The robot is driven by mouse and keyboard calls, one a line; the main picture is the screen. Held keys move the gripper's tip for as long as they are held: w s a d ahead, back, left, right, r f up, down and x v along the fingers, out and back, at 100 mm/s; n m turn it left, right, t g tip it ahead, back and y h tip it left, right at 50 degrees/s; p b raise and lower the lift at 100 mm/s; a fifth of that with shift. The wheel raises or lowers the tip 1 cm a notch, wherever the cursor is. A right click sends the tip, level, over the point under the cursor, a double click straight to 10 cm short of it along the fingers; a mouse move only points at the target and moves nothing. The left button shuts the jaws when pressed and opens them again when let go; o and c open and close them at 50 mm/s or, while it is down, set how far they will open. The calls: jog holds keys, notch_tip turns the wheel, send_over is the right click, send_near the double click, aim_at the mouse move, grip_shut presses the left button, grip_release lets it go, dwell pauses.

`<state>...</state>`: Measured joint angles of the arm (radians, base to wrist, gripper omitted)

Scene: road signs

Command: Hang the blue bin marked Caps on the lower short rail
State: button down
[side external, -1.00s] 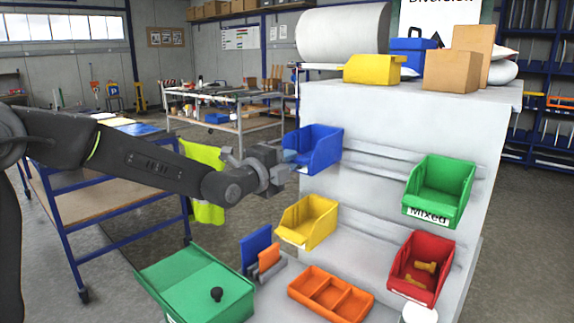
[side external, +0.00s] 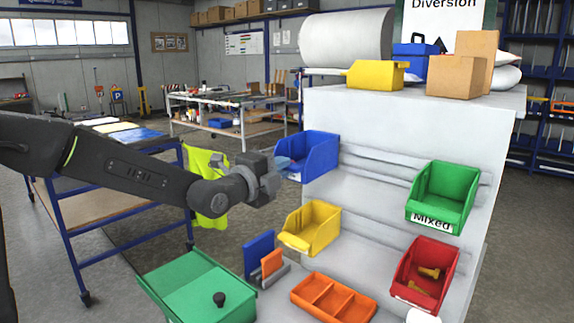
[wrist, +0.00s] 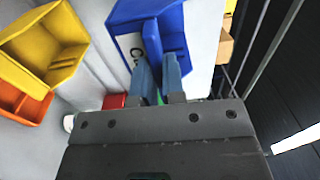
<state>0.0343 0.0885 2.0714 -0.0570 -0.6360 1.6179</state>
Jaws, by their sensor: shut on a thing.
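The blue bin (side external: 321,157) is in my gripper (side external: 284,164), in front of the upper left of the pale panel, near the upper rail (side external: 385,165). It looks about upright; I cannot tell whether its back touches the rail. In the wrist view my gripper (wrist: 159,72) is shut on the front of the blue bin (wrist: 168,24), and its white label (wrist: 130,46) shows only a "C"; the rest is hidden. The lower rail (side external: 375,222) runs below, between a yellow bin (side external: 312,233) at its left and a red bin (side external: 428,276) at its right.
A green bin (side external: 441,195) marked Mixed hangs at upper right. Below are an orange tray (side external: 333,298), a green box (side external: 193,289) and upright blue and orange plates (side external: 259,252). Boxes and a yellow bin (side external: 375,75) sit on top of the panel.

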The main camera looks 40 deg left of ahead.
jog(key=s, duration=1)
jog(key=shift+s, duration=0.35)
dwell(1.0)
jog(key=w+d+f, duration=0.4)
jog(key=d+f, duration=1)
jog(key=f, duration=0.3)
jog(key=w, duration=1)
jog(key=shift+f+g, duration=0.25)
jog(key=shift+g, duration=0.05)
jog(key=shift+f, duration=0.95)
dwell(0.7)
